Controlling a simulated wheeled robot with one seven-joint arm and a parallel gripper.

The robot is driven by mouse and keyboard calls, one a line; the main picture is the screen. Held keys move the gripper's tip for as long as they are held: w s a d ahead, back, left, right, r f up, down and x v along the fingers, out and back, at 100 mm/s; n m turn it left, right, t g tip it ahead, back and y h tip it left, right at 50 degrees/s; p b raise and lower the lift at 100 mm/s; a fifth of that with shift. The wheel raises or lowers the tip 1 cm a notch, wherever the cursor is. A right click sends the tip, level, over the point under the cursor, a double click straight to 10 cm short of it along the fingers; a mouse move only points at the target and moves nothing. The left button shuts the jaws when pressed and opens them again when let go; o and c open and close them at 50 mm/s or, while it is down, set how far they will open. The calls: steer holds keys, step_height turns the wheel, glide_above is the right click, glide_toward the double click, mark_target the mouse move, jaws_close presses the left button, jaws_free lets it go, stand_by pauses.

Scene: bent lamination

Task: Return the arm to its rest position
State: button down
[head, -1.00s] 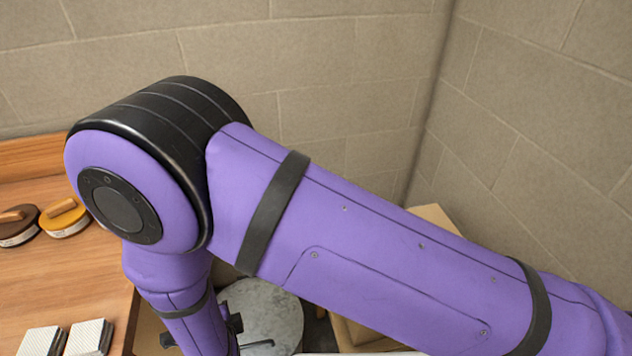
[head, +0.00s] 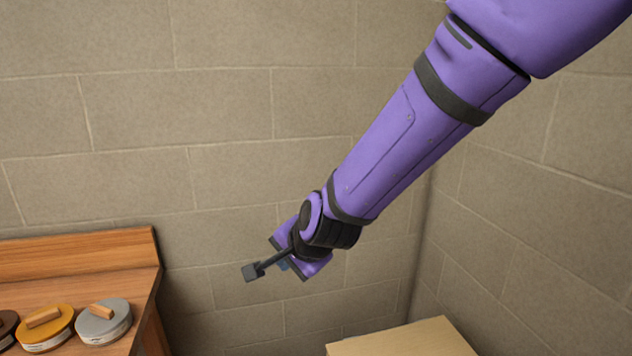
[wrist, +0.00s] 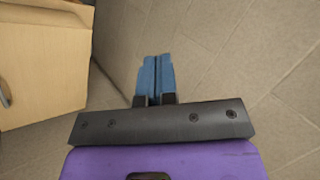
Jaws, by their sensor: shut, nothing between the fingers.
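My arm (head: 400,150) reaches down and to the left from the top right of the head view, in front of the block wall. Its wrist end is in mid-air, to the right of the wooden bench (head: 85,285) and above the level of its top. My gripper (wrist: 157,62) shows in the wrist view with its two blue fingers together and nothing between them. In the head view the fingers are mostly hidden by the wrist. The gripper touches nothing that I can see.
On the bench sit a grey disc (head: 104,322) and a yellow disc (head: 47,328), each with a wooden handle. A pale box (head: 405,340) stands low at the bottom right. Block walls (head: 230,120) meet in the corner behind.

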steer(key=s+d+r+n+h, duration=0.1)
steer(key=s+d+r+n, duration=0.15)
steer(key=d+r, duration=0.6)
steer(key=s+d+r+n+h, duration=0.15)
steer(key=s+d+r, duration=0.25)
steer(key=d, duration=0.9)
steer(key=s+d+r+n+g+h, duration=0.1)
steer(key=s+d+r+n+h, duration=0.1)
steer(key=s+d, duration=1.2)
steer(key=shift+s+r+n+h, duration=0.35)
steer(key=shift+s+r+n, duration=0.05)
steer(key=shift+r+n, duration=0.2)
steer(key=shift+d, duration=0.1)
